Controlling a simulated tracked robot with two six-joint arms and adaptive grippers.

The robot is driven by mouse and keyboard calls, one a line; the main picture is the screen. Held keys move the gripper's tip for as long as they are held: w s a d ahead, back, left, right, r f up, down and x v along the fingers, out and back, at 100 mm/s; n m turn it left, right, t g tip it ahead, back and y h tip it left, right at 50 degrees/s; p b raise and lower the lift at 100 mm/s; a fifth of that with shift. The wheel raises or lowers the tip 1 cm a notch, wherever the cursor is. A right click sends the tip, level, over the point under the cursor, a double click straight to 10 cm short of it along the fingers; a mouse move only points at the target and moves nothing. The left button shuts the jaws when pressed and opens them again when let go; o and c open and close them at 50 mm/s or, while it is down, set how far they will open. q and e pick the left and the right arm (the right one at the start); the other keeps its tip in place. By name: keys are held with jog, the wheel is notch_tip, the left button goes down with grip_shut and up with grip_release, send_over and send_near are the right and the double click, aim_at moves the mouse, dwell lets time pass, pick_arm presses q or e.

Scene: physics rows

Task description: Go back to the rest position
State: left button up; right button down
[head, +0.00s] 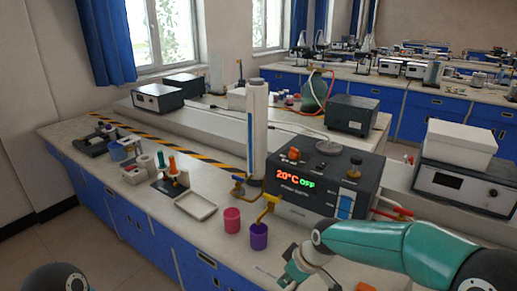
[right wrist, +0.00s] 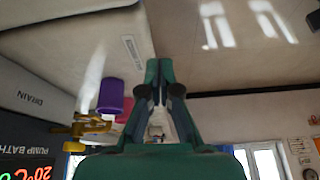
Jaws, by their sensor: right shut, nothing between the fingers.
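My right arm comes in from the right in the head view, and its green gripper (head: 293,272) is low over the front of the bench, right of the purple cup. In the right wrist view the gripper's fingers (right wrist: 160,72) are together with nothing between them. The purple cup (head: 258,237) stands under a yellow tap at the front of the heater unit, apart from the gripper; it also shows in the right wrist view (right wrist: 110,98). My left gripper is out of view.
The black heater unit (head: 322,184) reads 20°C OFF. A pink cup (head: 232,220), a white tray (head: 195,205) and a tall white column (head: 257,130) stand left of my gripper. A dark device with a white box (head: 459,143) stands at the right.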

jog(key=s+d+f+m+g, duration=0.1)
jog(key=s+f+m, duration=0.25)
jog(key=f, duration=0.35)
jog(key=s+d+f+m, duration=0.2)
jog(key=s+f, duration=0.2)
jog(key=f, duration=0.4)
jog(key=s+d+f+m, duration=0.1)
jog(key=s+f+m, duration=0.2)
jog(key=s, duration=0.5)
jog(key=s+d+f+m+g, duration=0.1)
jog(key=s+f+m, duration=0.3)
jog(key=s+f, duration=0.2)
jog(key=shift+s+d, duration=0.25)
jog(key=shift+s, duration=0.85)
